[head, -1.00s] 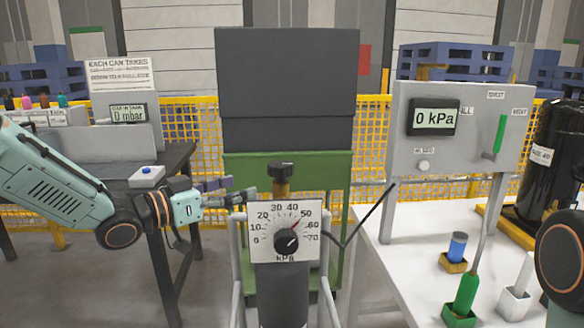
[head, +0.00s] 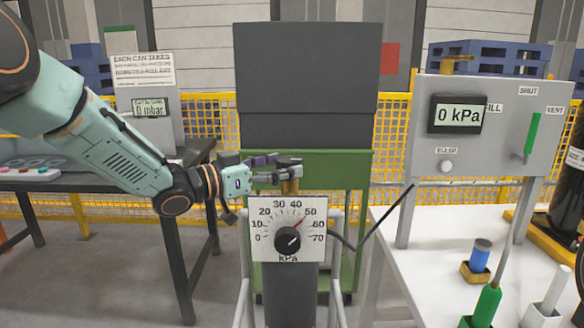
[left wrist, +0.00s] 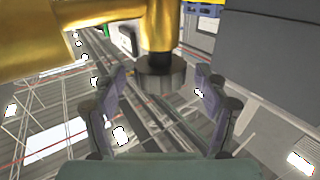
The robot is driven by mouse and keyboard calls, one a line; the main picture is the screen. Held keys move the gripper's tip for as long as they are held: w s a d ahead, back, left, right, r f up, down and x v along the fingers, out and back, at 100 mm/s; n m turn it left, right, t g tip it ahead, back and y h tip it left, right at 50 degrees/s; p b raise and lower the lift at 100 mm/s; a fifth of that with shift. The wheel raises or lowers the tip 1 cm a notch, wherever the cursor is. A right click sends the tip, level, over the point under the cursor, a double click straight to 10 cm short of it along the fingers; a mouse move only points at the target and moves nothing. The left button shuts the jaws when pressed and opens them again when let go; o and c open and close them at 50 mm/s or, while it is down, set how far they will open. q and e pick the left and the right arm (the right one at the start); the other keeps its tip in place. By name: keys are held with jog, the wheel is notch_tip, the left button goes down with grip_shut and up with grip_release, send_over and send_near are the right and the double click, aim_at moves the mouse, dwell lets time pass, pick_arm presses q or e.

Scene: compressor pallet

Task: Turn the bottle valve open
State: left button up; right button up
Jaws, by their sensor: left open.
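The bottle valve shows as a dark round knob (left wrist: 160,75) on a brass body (left wrist: 162,28) in the left wrist view. In the head view the brass body (head: 290,186) stands on top of the grey bottle (head: 290,285), behind a dial plate (head: 264,222) marked in kPa. My left gripper (head: 285,172) is at the valve knob, which it mostly hides in the head view. In the left wrist view its two fingers (left wrist: 160,98) are apart, one on each side of the knob, with visible gaps. My right gripper is not in view.
A grey panel (head: 420,160) with a 0 kPa display (head: 458,115) and a green lever (head: 532,133) stands at right over a white table (head: 400,228). A green cart (head: 345,190) is behind the bottle. A dark table (head: 178,240) stands at left.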

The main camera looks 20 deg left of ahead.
pick_arm(q)
jog(key=shift+w+d+f, duration=0.1)
jog(key=shift+w+d, duration=0.15)
jog(key=shift+w, duration=0.2)
jog(key=shift+w+d+r, duration=0.2)
jog(key=shift+w+d, duration=0.1)
jog(key=shift+d, duration=0.2)
jog(key=shift+w, duration=0.15)
jog(key=shift+a, duration=0.1)
jog(key=shift+c, duration=0.8)
jog(key=c, duration=1)
jog(key=shift+n+t+y+b, duration=0.55)
jog(key=shift+n+t+y, duration=0.75)
jog(key=shift+y, duration=0.5)
